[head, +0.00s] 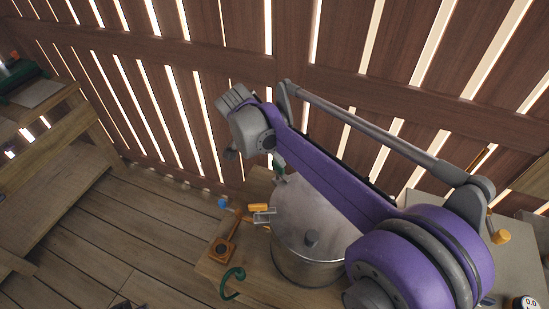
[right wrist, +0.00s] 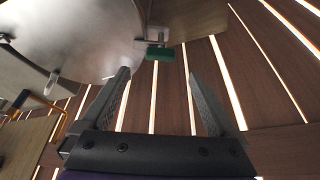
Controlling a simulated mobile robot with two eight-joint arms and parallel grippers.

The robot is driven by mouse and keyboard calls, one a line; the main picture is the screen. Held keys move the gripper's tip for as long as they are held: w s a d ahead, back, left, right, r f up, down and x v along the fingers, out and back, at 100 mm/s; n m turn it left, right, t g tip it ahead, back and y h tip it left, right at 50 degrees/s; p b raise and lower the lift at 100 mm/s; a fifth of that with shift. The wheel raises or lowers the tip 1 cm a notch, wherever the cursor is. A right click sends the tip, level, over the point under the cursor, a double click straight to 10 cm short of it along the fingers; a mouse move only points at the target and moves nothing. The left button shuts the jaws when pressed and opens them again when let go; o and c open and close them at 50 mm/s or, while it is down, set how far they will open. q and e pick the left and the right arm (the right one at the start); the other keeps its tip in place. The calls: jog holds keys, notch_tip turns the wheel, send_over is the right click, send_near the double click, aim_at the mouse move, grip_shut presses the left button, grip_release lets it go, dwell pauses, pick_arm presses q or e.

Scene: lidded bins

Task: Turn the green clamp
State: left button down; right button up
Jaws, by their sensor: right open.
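A large round metal bin with a lid (head: 300,205) stands on the wooden table. The green clamp (head: 279,168) shows at its far left edge, partly hidden. In the right wrist view the green clamp (right wrist: 160,53) has a short green handle on a metal bracket at the lid's edge. My right gripper (right wrist: 162,73) is open and empty, its fingers on either side of the line toward the green handle, which appears just beyond the tips. In the head view my purple right arm reaches over the bin; its fingers cannot be made out there. My left gripper is not in view.
An orange clamp (head: 258,207) sits at the bin's left side. A wooden block with an orange part (head: 222,250) and a green hook-shaped piece (head: 232,283) lie on the table. A slatted wooden fence (head: 180,100) stands behind. A workbench (head: 50,125) is at left.

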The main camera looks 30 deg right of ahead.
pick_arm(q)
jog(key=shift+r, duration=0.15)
pick_arm(e)
jog(key=v, duration=0.4)
dwell(0.4)
